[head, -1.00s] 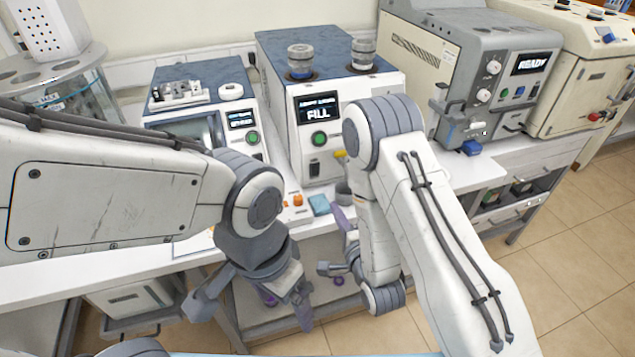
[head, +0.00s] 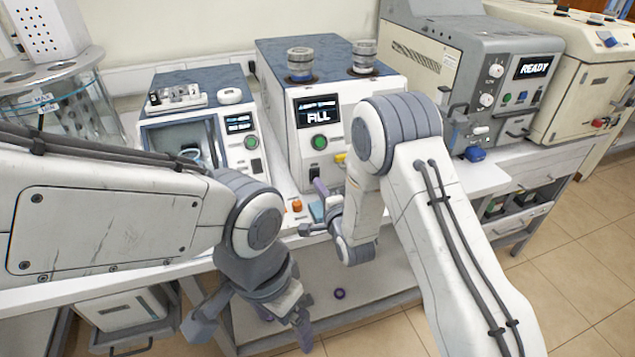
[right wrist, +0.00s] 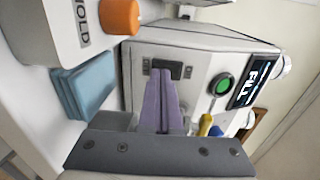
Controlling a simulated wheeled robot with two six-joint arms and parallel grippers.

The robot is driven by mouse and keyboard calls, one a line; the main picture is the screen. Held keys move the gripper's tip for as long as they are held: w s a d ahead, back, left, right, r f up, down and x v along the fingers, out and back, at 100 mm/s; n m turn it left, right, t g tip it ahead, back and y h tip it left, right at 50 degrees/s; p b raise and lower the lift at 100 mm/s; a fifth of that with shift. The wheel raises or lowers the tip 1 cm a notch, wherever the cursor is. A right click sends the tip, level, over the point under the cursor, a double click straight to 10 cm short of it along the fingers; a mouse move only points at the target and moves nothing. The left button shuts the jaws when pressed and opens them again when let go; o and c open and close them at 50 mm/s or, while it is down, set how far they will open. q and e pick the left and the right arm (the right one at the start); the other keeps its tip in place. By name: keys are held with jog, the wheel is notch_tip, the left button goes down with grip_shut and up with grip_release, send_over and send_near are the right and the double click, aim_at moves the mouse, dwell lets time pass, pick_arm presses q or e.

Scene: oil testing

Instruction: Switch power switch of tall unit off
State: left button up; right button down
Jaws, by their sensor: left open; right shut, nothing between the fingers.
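The tall unit (head: 296,155) is a white box with a blue top, a lit FILL screen and a green button (head: 319,142). Its dark power switch (head: 314,172) is low on the front. In the right wrist view the switch (right wrist: 176,68) shows just beyond the purple fingertips of my right gripper (right wrist: 160,76), which are shut together and empty. I cannot tell whether they touch it. In the head view my right gripper (head: 319,190) is in front of the unit's lower front, partly hidden by its arm. My left gripper (head: 250,322) is open and empty, low in front of the bench.
A blue folded cloth (right wrist: 88,85) and an orange knob (right wrist: 118,16) are beside the right gripper. Yellow and blue fittings (right wrist: 207,126) are on its other side. A smaller unit (head: 243,135) stands left, and a grey READY machine (head: 470,60) stands right.

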jog(key=shift+w+a+f, duration=0.1)
jog(key=shift+w+a, duration=0.05)
jog(key=shift+w, duration=0.25)
jog(key=shift+f+b, duration=0.15)
jog(key=shift+b, duration=0.25)
jog(key=t+b, duration=0.1)
jog(key=b, duration=0.3)
jog(key=w+t+b, duration=0.1)
jog(key=b, duration=0.3)
jog(key=shift+a+f+y, duration=0.1)
jog(key=shift+f+y, duration=0.25)
jog(key=shift+y, duration=0.05)
jog(key=shift+r+t+b, duration=0.25)
jog(key=shift+t+b, duration=0.25)
jog(key=shift+b, duration=0.15)
jog(key=shift+r, duration=0.1)
